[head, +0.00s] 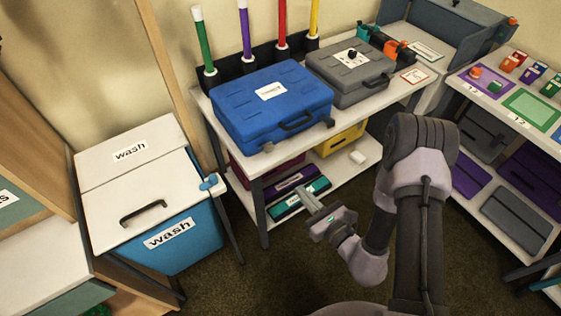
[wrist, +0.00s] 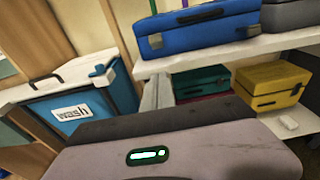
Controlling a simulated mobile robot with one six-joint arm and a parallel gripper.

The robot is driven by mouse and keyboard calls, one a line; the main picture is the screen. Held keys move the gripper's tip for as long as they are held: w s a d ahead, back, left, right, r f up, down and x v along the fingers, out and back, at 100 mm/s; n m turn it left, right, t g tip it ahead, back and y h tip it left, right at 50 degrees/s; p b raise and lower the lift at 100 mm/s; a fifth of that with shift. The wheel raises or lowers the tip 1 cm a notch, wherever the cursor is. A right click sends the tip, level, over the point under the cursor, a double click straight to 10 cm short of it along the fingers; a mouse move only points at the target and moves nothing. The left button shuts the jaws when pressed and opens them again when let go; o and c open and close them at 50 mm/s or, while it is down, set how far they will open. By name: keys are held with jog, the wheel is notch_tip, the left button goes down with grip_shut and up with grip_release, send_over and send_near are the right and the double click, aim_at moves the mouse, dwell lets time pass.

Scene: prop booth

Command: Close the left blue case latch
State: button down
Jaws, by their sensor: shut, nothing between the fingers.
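The blue case (head: 262,112) lies closed-lidded on the white table with its handle side toward me. It also shows in the wrist view (wrist: 205,38). Its left latch (head: 268,147) is a small piece on the front face, left of the black handle; it also shows in the wrist view (wrist: 155,42). I cannot tell whether this latch is open or closed. A right latch (head: 330,122) sits near the right front corner. My gripper (head: 308,196) is shut and empty, in front of and below the case, apart from it. Its fingers also show in the wrist view (wrist: 157,90).
A grey case (head: 345,82) stands right of the blue one. The table's lower shelf holds a yellow case (head: 340,140) and a teal case (head: 300,196). A blue wash bin (head: 180,240) stands at left. Upright coloured tubes stand behind the blue case.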

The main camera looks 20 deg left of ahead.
jog(key=shift+a, duration=0.1)
jog(key=b, duration=0.2)
send_near(266, 148)
jog(key=w+a+f, duration=0.3)
jog(key=w+f, duration=0.1)
jog(key=shift+w+a+r, duration=0.2)
jog(key=shift+w+r, duration=0.05)
jog(key=shift+r, duration=0.4)
jog(key=shift+d, duration=0.1)
